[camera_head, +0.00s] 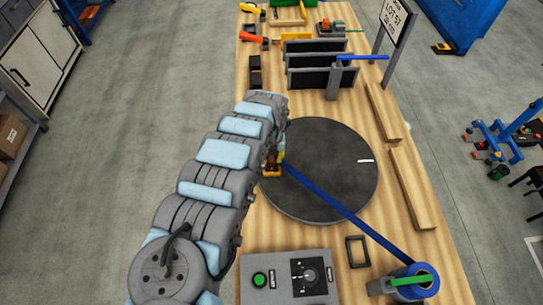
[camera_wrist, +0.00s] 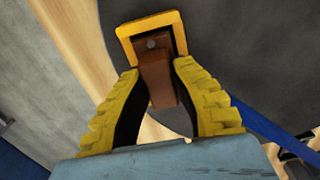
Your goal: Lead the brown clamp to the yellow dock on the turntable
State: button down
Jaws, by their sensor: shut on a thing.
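The brown clamp (camera_wrist: 158,82) is between the two yellow-padded fingers of my gripper (camera_wrist: 158,72), which is shut on it. The yellow dock (camera_wrist: 125,42) is a square frame on the dark turntable (camera_wrist: 230,40). The clamp's far end overlaps the dock's opening in the wrist view; I cannot tell if it is seated. In the head view the clamp (camera_head: 273,160) and dock (camera_head: 271,175) show small at the turntable's left edge (camera_head: 330,150), partly hidden by my arm. A blue strap (camera_head: 335,198) runs from there across the turntable.
The strap ends at a blue roll (camera_head: 424,278) at the front right. A grey control box (camera_head: 285,285) with a green button stands in front. Wooden rails (camera_head: 410,185) lie right of the turntable. Dark upright panels (camera_head: 322,77) and a sign (camera_head: 394,25) stand behind.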

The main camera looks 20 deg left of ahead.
jog(key=c, duration=1)
grip_release()
jog(key=shift+o, duration=0.2)
notch_tip(320, 180, up, 10)
jog(key=shift+w+r, duration=0.1)
jog(key=shift+r, duration=0.85)
